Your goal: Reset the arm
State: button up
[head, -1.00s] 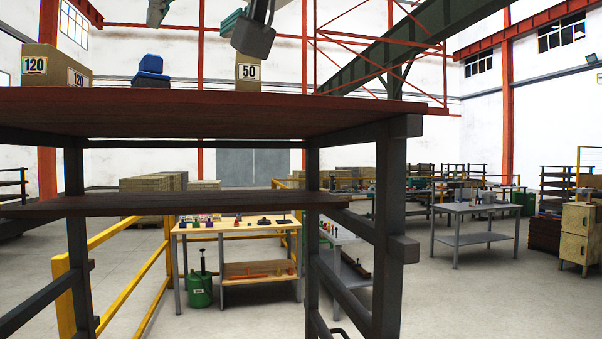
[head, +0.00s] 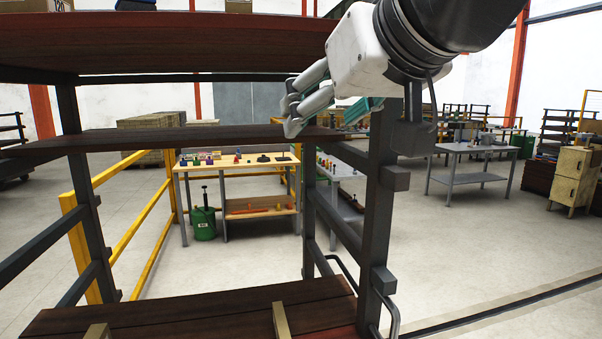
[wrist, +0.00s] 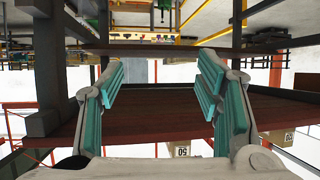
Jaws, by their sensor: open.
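My gripper (head: 325,100) is in the upper right of the head view, in front of the right side of the dark shelf rack. Its teal-padded fingers point left, near the edge of the middle shelf board (head: 190,139). In the wrist view my gripper (wrist: 165,95) shows its two fingers spread wide apart with nothing between them. It is open and empty. The rack's upper board (head: 180,42) is beside and left of my arm.
A dark rack post (head: 380,200) stands just below my arm. A lower board (head: 190,318) with light wooden blocks is at the bottom. A yellow railing (head: 140,225) and a workbench (head: 238,166) stand behind. Open floor (head: 490,240) lies at the right.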

jog(key=s+d+f+m+g+h, duration=0.1)
jog(key=s+d+f, duration=0.3)
jog(key=f, duration=0.4)
jog(key=s+d+f+m+g+h, duration=0.2)
jog(key=s+d+f+g, duration=0.1)
jog(key=d+f, duration=0.3)
jog(key=s+d+f+m+g+h, duration=0.1)
jog(key=s+d+f, duration=0.4)
jog(key=f, duration=0.5)
jog(key=shift+s+d+f+g+h, duration=0.2)
jog(key=shift+d+g+h, duration=0.25)
jog(key=shift+g, duration=0.15)
